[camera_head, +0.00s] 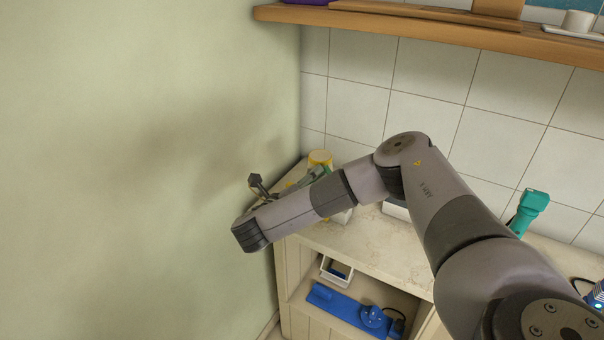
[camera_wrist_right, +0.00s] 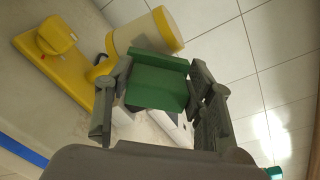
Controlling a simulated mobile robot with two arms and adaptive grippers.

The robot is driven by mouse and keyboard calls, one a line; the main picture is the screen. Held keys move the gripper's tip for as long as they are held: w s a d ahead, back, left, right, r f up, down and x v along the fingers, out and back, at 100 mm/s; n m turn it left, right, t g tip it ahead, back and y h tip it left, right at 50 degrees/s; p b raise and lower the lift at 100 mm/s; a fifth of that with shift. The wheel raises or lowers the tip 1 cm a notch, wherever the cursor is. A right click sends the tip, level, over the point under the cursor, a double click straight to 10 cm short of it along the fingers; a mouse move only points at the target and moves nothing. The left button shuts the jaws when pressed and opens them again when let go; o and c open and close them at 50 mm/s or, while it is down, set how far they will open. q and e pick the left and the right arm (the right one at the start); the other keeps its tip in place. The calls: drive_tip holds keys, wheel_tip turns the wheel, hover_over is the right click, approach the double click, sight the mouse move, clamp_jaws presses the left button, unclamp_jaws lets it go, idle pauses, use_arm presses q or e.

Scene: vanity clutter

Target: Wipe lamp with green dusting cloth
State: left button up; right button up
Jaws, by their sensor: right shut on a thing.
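The yellow lamp (camera_wrist_right: 148,32) shows in the right wrist view at the upper left, with a cylindrical shade and a flat yellow base (camera_wrist_right: 62,68). In the head view, its yellow top (camera_head: 320,157) shows in the back left corner of the counter, partly behind my right arm. My right gripper (camera_wrist_right: 160,82) is shut on the folded green dusting cloth (camera_wrist_right: 158,88). The cloth is right beside the shade; whether they touch, I cannot tell. In the head view, my forearm hides much of the gripper and lamp. My left gripper is not in view.
A wooden shelf (camera_head: 430,22) overhangs the counter (camera_head: 375,250), with a white cup (camera_head: 578,21) on it. A teal upright object (camera_head: 530,211) stands at the right by the tiles. Blue items (camera_head: 335,301) lie in the compartment below. The green wall is close on the left.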

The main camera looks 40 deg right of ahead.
drive_tip(key=shift+s+d, duration=0.1)
drive_tip(key=shift+s, duration=0.15)
drive_tip(key=shift+f, duration=0.1)
drive_tip(key=shift+w+b, duration=0.5)
drive_tip(key=shift+b, duration=0.2)
drive_tip(key=shift+w+a+f+b, duration=0.1)
drive_tip(key=shift+w+a+b, duration=0.35)
drive_tip(key=shift+w+b, duration=0.2)
drive_tip(key=shift+w+a, duration=0.2)
drive_tip(key=shift+w, duration=0.15)
drive_tip(key=w+b, duration=0.1)
drive_tip(key=w+a+b, duration=0.1)
drive_tip(key=b, duration=0.1)
drive_tip(key=shift+w+r, duration=0.2)
drive_tip(key=shift+w, duration=0.2)
